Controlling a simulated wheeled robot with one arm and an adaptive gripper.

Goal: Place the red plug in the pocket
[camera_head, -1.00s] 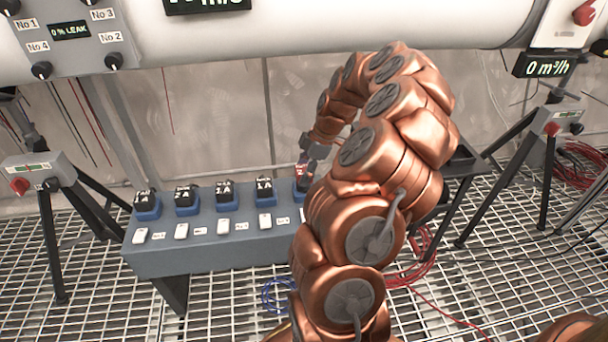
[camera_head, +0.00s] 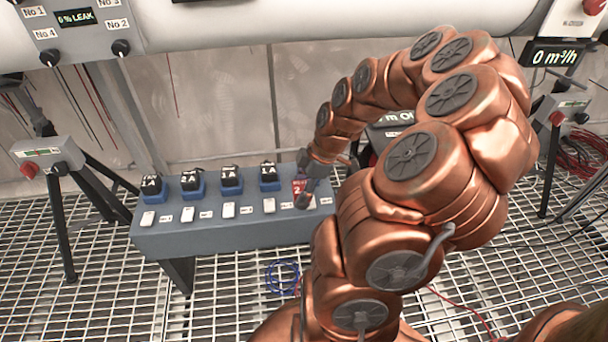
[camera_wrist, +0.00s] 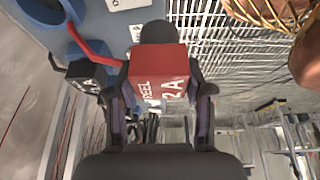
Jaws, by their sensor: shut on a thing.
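The red plug (camera_head: 299,187), a block with white lettering, is at the right end of the blue-grey socket bench (camera_head: 215,236). My gripper (camera_head: 306,190) is shut on it, with its wrist coming down from above. In the wrist view the red plug (camera_wrist: 158,75) sits between the two dark fingers of my gripper (camera_wrist: 163,100); its label includes "2 A". A red strip, perhaps its cable, passes close on the left. I cannot tell whether the plug touches the bench. I cannot make out a pocket clearly; my arm hides the area right of the bench.
Several black plugs (camera_head: 231,176) stand in blue sockets along the bench, with white switches (camera_head: 228,209) in front. A tripod-mounted box (camera_head: 44,158) stands left, another (camera_head: 562,112) right. A pipe (camera_head: 300,20) runs above. The floor is steel grating.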

